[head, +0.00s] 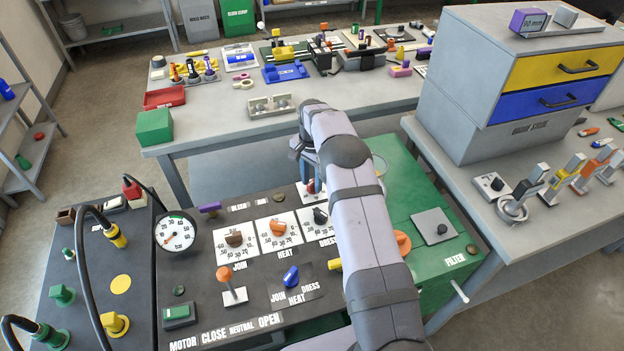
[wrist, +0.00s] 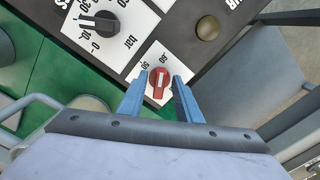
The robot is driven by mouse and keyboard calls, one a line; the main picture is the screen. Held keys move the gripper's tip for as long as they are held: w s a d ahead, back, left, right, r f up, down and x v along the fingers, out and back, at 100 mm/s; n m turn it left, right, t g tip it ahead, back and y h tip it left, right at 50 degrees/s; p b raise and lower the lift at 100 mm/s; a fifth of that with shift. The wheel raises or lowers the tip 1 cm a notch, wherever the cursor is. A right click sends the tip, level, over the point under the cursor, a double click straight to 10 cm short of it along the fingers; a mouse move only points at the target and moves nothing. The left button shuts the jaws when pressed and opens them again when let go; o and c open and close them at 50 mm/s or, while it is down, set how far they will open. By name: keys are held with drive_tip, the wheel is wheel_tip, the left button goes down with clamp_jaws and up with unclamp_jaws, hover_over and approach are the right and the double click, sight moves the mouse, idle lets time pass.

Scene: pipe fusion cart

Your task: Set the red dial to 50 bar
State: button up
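The red dial (wrist: 158,82) sits on a small white scale plate with black numbers in the wrist view. A 50 shows at the plate's left, and a pale mark shows on the knob. In the head view the red dial (head: 311,187) is small and partly hidden by my arm. My gripper (wrist: 160,88) is open, with one blue finger on each side of the red dial's near part. I cannot tell whether the fingers touch it. My gripper (head: 303,155) also shows above the panel's back edge in the head view.
A black dial (wrist: 98,22) on a white bar scale is close to the red one, and a brass button (wrist: 207,28) lies to its right. Brown (head: 234,238) and orange (head: 278,227) dials stand left on the panel. A pressure gauge (head: 175,231) stands further left.

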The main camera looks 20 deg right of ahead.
clamp_jaws()
drive_tip(key=n+b, duration=0.2)
drive_tip(key=n, duration=0.3)
drive_tip(key=shift+d+n, duration=0.1)
drive_tip(key=shift+n, duration=0.2)
drive_tip(key=n, duration=0.5)
drive_tip(key=shift+d+n+b, duration=0.1)
drive_tip(key=shift+n+b, duration=0.25)
drive_tip(key=shift+n, duration=0.05)
drive_tip(key=shift+r, duration=0.1)
unclamp_jaws()
